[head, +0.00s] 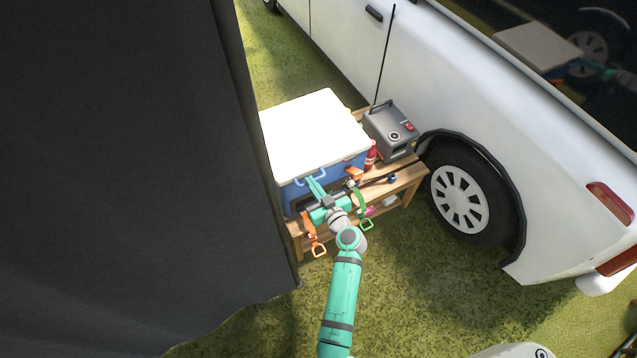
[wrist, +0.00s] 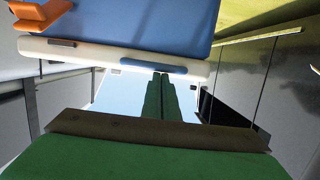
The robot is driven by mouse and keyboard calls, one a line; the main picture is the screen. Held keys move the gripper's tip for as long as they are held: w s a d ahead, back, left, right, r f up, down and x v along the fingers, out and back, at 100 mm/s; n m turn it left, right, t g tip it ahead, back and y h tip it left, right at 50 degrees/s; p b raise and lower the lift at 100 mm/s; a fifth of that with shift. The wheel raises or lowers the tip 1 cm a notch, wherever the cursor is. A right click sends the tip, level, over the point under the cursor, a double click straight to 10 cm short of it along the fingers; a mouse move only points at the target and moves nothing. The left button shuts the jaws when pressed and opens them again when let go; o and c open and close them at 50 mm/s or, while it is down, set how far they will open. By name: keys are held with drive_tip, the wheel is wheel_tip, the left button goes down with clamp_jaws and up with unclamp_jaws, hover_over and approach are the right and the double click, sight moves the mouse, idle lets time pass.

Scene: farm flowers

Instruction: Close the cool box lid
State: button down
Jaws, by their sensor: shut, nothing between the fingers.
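The cool box has a blue body (head: 335,170) and a white lid (head: 315,128). It stands on a wooden bench. The lid lies flat across the top of the body, and I see no gap under it from the head view. My gripper (head: 313,186) is at the front face of the box, just below the lid's front edge. Its fingers are shut and empty. In the wrist view the fingertips (wrist: 161,76) point up toward the lid's pale rim (wrist: 110,55), with the blue body (wrist: 140,25) beyond. I cannot tell whether they touch.
A grey device (head: 391,130) and a red bottle (head: 371,156) stand right of the box on the wooden bench (head: 405,183). Small tools hang at its front. A white van (head: 440,90) is behind and right. A dark fabric wall (head: 110,170) fills the left. Grass is open in front.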

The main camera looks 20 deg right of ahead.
drive_tip(key=shift+s+a+f+g, duration=0.1)
drive_tip(key=shift+s+f, duration=0.1)
drive_tip(key=shift+f, duration=0.4)
drive_tip(key=shift+s+a+f+g, duration=0.1)
drive_tip(key=shift+s+f, duration=0.15)
drive_tip(key=shift+f, duration=0.3)
drive_tip(key=shift+s+f+g, duration=0.1)
drive_tip(key=shift+s+f, duration=0.1)
drive_tip(key=shift+f, duration=0.4)
wheel_tip(320, 180, up, 6)
drive_tip(key=r, duration=0.1)
drive_tip(key=s+d+f, duration=0.2)
drive_tip(key=s+f, duration=0.2)
drive_tip(key=s, duration=0.3)
drive_tip(key=shift+s+d+f, duration=0.2)
drive_tip(key=shift+s+f, duration=0.15)
drive_tip(key=shift+s, duration=0.05)
